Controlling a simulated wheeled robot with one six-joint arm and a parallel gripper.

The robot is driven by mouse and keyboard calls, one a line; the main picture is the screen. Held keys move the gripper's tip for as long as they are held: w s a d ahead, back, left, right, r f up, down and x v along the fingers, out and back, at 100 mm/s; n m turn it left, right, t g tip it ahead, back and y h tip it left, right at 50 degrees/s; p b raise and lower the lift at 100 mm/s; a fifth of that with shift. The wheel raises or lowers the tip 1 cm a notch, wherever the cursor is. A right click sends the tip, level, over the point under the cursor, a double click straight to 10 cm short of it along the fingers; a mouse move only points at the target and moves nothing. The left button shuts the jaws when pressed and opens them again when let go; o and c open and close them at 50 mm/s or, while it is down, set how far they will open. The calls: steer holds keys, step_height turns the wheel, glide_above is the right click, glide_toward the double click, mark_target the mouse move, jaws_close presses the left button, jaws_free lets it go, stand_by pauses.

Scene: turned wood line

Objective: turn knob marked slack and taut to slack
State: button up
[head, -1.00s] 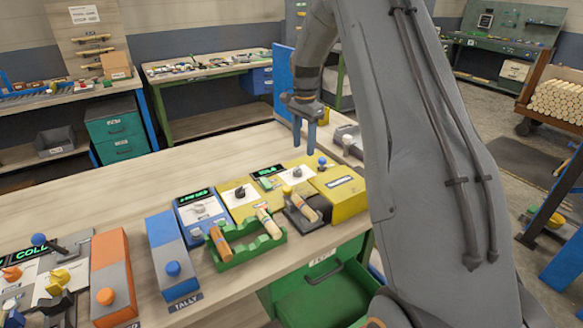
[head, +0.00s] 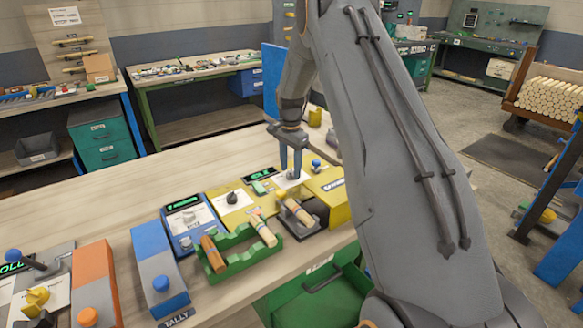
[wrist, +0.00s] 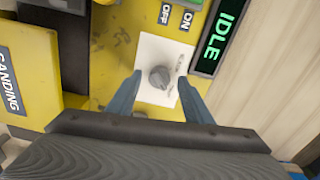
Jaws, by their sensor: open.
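A grey round knob (wrist: 159,77) with a raised grip sits on a white plate (wrist: 150,97) on a yellow panel in the wrist view. Small marks on the plate are too blurred to read. My gripper (wrist: 160,80) is open, with one blue finger on each side of the knob in this view; I cannot tell whether they touch it. In the head view my gripper (head: 291,173) points down over the yellow panel's white plate, and its fingers largely hide the knob there.
A green IDLE display (wrist: 221,36) and ON and OFF labels are beside the plate. Another dark knob (head: 232,198) is to the left. A green rack (head: 235,254) with wooden pieces stands in front. The bench behind is clear.

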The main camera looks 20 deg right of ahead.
steer(key=shift+f, duration=0.6)
steer(key=c, duration=1.1)
steer(key=shift+o, duration=0.2)
